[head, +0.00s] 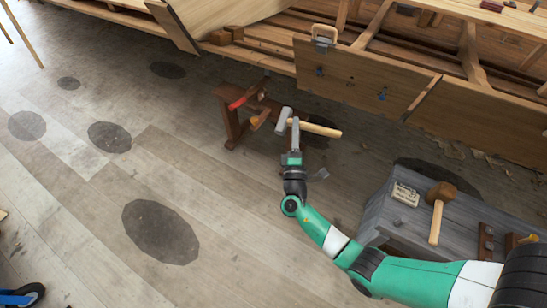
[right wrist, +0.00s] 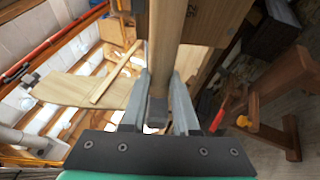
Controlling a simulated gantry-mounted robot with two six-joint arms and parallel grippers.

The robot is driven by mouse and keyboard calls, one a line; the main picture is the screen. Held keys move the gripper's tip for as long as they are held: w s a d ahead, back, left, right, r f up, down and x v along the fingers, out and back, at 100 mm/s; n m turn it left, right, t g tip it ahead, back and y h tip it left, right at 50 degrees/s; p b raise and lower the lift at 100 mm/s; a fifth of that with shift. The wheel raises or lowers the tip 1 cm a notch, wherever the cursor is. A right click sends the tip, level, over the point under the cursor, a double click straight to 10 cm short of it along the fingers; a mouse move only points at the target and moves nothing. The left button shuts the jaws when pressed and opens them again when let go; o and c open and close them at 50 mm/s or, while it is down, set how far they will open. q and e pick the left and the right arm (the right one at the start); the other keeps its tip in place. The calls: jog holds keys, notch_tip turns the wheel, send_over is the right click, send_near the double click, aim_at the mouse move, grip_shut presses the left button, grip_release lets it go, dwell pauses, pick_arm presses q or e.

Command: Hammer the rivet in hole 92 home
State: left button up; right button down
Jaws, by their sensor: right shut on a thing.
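My right gripper (head: 295,124) is shut on a hammer with a pale wooden handle (head: 320,129) and a grey metal head (head: 283,120). It holds the hammer in the air in front of the hull. In the right wrist view the handle (right wrist: 161,45) runs up between the two grey fingers. The hull plank (head: 360,79) stands behind the hammer and apart from it in the head view. It carries small blue marks (head: 383,94). A number that looks like 92 (right wrist: 190,11) shows on a plank in the right wrist view. I cannot make out the rivet. My left gripper is out of view.
A dark wooden stand (head: 233,118) with a red-handled tool (head: 238,103) is left of the hammer. A clamp (head: 324,34) sits on the plank's top edge. A grey bench (head: 385,211) at right bears a wooden mallet (head: 441,191) and a small labelled box (head: 406,194). The left floor is mostly clear.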

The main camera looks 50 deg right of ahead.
jog(key=d, duration=0.1)
jog(key=s+d+g+b, duration=0.1)
jog(key=d, duration=0.1)
jog(key=d+f+m+g+h+b, duration=0.1)
jog(key=d, duration=0.1)
jog(key=shift+s+f, duration=0.1)
jog(key=shift+s, duration=0.05)
jog(key=shift+s+d, duration=0.2)
jog(key=shift+d, duration=0.15)
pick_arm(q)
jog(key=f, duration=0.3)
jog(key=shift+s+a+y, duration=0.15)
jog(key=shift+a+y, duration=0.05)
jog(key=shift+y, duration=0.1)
pick_arm(e)
jog(key=d, duration=0.1)
jog(key=d+r, duration=0.1)
jog(key=d, duration=0.1)
jog(key=shift+w+d+r, duration=0.2)
jog(key=shift+w+d, duration=0.05)
jog(key=shift+w, duration=0.1)
